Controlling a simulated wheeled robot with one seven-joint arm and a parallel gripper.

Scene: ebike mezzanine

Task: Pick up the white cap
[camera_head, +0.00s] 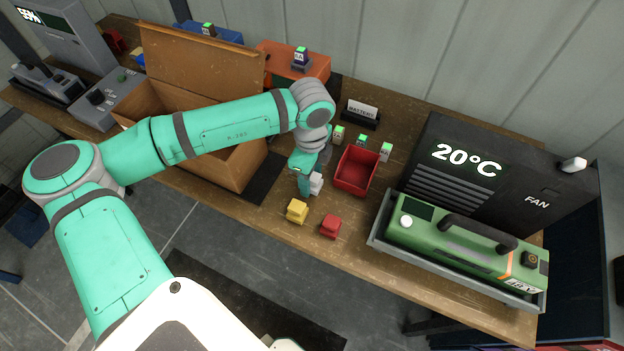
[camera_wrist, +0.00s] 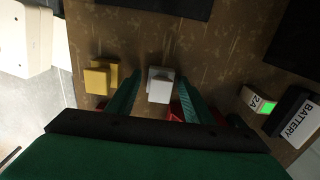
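The white cap (camera_head: 316,184) is a small pale block on the wooden table, left of the red bin and behind the yellow cap. My gripper (camera_head: 304,178) points down at it and hides part of it in the head view. In the wrist view the white cap (camera_wrist: 160,86) lies between the two green fingers of my gripper (camera_wrist: 160,78), with a narrow gap on each side. The fingers are open and hold nothing.
A yellow cap (camera_head: 297,211) and a red cap (camera_head: 330,227) lie near the table's front edge. The red bin (camera_head: 357,171) stands close on the right. Small green-topped batteries (camera_head: 361,140) stand behind it. A large cardboard box (camera_head: 235,165) stands left, under my arm.

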